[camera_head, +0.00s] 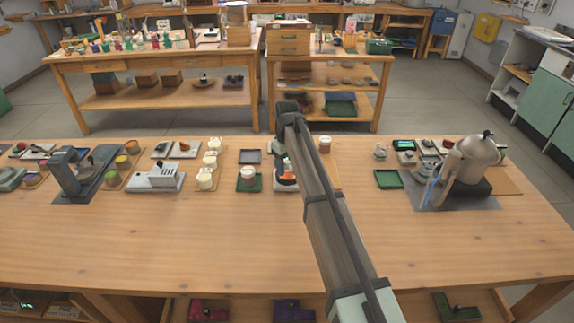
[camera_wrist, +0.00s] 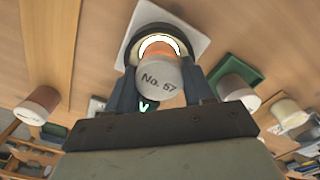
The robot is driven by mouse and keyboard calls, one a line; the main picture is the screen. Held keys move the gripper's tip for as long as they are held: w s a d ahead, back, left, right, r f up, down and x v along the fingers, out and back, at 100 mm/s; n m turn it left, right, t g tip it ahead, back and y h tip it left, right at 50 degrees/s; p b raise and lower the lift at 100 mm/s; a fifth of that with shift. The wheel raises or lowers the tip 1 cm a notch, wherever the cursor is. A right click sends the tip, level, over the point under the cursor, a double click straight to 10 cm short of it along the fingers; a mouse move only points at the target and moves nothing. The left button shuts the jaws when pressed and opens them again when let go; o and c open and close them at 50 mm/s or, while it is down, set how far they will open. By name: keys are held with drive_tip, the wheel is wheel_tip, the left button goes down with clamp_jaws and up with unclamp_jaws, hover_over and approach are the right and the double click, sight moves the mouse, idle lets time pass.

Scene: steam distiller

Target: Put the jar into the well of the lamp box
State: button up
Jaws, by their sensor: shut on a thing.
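The jar (camera_wrist: 160,78) has a pale grey top marked "No." and a number, with orange showing on its body. My gripper (camera_wrist: 160,92) is shut on it, one dark finger at each side. In the head view the orange of the jar (camera_head: 287,179) shows at my gripper (camera_head: 280,158), partly hidden by my arm. The lamp box (camera_wrist: 187,22) is white, with a dark round collar and a bright lit ring right behind the jar in the wrist view. In the head view its white base (camera_head: 284,188) is under the jar. I cannot tell whether the jar is inside the well.
A white jar on a green tray (camera_head: 249,186) stands just left of the lamp box. Another jar (camera_head: 325,145) stands behind to the right. An empty green tray (camera_head: 388,179) and a metal kettle-like still (camera_head: 470,158) are further right. The front of the table is clear.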

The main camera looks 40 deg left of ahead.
sight(288, 164)
drive_tip(key=shift+f, duration=0.15)
drive_tip(key=o, duration=1.1)
wheel_tip(288, 164, up, 12)
drive_tip(key=shift+r, duration=0.2)
drive_tip(key=shift+w+d, duration=0.1)
